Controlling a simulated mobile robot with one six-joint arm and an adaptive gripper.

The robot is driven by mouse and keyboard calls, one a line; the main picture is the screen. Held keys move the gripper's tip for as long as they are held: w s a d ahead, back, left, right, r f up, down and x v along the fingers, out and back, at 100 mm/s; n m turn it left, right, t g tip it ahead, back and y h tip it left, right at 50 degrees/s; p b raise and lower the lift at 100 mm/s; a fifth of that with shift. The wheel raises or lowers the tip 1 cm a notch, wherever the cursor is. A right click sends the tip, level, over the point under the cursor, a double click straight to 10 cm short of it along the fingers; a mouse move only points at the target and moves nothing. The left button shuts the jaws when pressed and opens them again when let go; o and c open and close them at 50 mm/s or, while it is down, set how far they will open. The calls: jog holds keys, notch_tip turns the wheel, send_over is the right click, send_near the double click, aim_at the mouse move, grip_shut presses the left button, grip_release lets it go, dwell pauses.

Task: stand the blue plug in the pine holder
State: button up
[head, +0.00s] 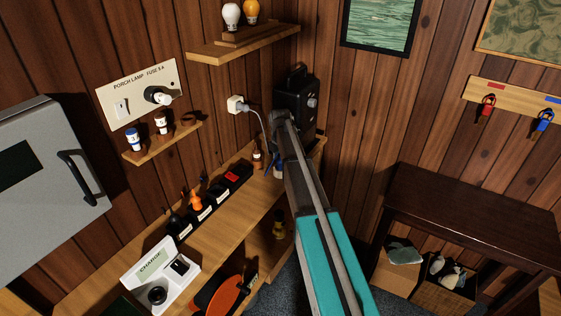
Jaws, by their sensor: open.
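A plug with a blue band (134,137) and a white top stands at the left end of a small wooden wall shelf (146,150), which looks like the pine holder. A white-topped plug with a brownish body (162,125) stands beside it. The right end of this shelf shows a round dark spot (188,119), too small to read clearly. A white plug sits in the dark socket of the porch lamp panel (136,92) above. My arm reaches up from the bottom centre, right of this shelf and apart from it. I cannot make out my gripper; the arm hides its own far end.
A wooden bench (217,212) below carries a black bin row, a white charge unit (160,277) and a cup with blue-handled tools. A black device (296,100) stands at the corner. A grey cabinet (45,190) juts out at left. A dark table (470,215) stands right.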

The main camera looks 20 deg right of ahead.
jog(key=shift+r+p, duration=4.5)
jog(key=shift+r, duration=0.2)
jog(key=s+a, duration=0.2)
jog(key=a, duration=0.9)
jog(key=s+a+b, duration=0.1)
jog(key=s+a, duration=0.2)
jog(key=a, duration=0.9)
jog(key=shift+f, duration=0.45)
jog(key=shift+a, duration=0.1)
jog(key=s+d+f+m+b, duration=0.1)
jog(key=s+d+m, duration=0.4)
jog(key=s+m, duration=0.5)
jog(key=s+d+f+m+b, duration=0.1)
jog(key=s+d+m, duration=0.4)
jog(key=s+m, duration=0.6)
jog(key=s, duration=0.4)
jog(key=shift+s+d, duration=0.2)
jog(key=shift+s, duration=0.15)
